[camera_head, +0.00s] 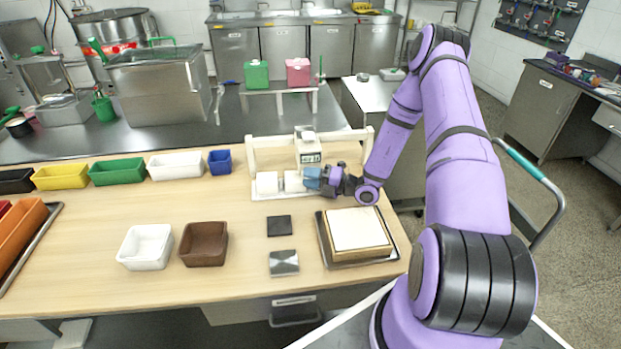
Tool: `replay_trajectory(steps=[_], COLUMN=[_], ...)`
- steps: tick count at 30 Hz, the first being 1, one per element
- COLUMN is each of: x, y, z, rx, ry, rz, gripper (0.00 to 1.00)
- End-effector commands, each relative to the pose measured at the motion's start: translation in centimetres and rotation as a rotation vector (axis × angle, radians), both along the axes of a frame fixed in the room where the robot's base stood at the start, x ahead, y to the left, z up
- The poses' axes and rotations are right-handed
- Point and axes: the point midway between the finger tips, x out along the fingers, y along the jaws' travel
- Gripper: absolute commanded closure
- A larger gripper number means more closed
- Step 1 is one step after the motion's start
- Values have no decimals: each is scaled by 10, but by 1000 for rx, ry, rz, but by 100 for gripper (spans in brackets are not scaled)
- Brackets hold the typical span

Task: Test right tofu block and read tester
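A white tester (309,146) with a small display is mounted on a white frame (252,155) at the back of the wooden table; the digits are too small to read surely. Under it, a white tofu block (267,182) sits at the left of the frame's base and another tofu block (292,182) right of it. My gripper (313,179) reaches in from the right, its blue fingers pointing left beside the second block and below the display. The fingers hide what is behind them, so a block further right cannot be made out. Whether they are open or shut is unclear.
A pale slab on a wooden box sits in a dark tray (330,251) at the front right. A black pad (279,226), a metal plate (284,263), a white bin (146,246) and a brown bin (204,243) stand left of it. Coloured bins line the back left.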

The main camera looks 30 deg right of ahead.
Motion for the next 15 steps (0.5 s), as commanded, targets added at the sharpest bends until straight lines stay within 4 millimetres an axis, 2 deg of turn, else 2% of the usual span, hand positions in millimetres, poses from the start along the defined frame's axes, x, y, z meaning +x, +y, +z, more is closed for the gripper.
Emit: replay_trajectory(steps=[1, 4, 11, 15], x=[0, 0, -1, -6], y=[0, 0, -2, -18], z=[0, 0, 1, 1], rx=[0, 0, 0, 0], ry=[0, 0, -3, -4], rz=[0, 0, -1, -4], gripper=[77, 100, 100, 100])
